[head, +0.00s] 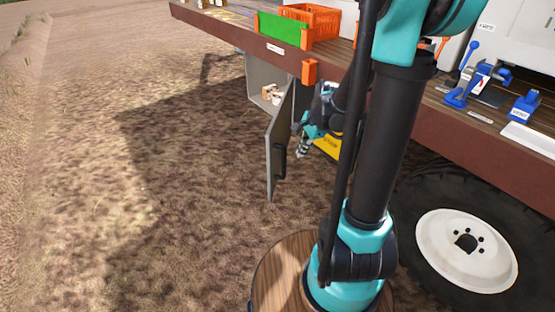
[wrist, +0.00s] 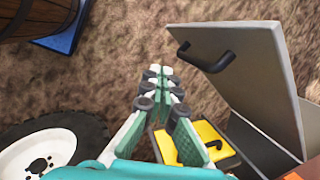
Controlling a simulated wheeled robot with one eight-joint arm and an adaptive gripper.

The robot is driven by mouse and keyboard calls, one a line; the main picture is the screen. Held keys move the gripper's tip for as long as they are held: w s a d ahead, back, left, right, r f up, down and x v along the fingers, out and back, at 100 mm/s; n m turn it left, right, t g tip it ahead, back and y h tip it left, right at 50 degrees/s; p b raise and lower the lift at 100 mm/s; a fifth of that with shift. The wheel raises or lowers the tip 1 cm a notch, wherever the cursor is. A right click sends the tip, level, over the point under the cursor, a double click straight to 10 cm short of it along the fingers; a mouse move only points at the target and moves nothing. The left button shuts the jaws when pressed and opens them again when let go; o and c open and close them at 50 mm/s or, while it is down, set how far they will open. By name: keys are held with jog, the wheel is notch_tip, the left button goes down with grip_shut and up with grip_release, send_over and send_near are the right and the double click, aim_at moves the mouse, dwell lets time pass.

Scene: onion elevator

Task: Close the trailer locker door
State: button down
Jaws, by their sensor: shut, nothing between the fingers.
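The grey trailer locker door (head: 273,152) hangs open below the trailer bed in the head view. The locker (head: 257,75) behind it is open, with small items inside. The wrist view shows the door (wrist: 250,70) at the right, with its black bar handle (wrist: 207,60) facing my gripper. My gripper (head: 302,150) is just right of the door, on the handle side, pointing down. In the wrist view, my gripper (wrist: 160,75) has its fingertips together with nothing between them, left of the handle and apart from it.
A yellow and black case (wrist: 195,142) lies below the trailer near my gripper. A large tyre with a white hub (head: 466,248) stands at the right. The trailer bed (head: 450,120) carries a green panel, an orange crate and blue tools. Bare soil at the left is clear.

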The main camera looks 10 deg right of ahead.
jog(key=w+f+m+y, duration=0.1)
jog(key=w+f+m, duration=0.1)
jog(key=w+m, duration=0.45)
send_over(272, 168)
jog(key=d, duration=0.2)
notch_tip(272, 168, down, 10)
jog(key=shift+s+g+y, duration=0.3)
jog(key=shift+s+g, duration=0.1)
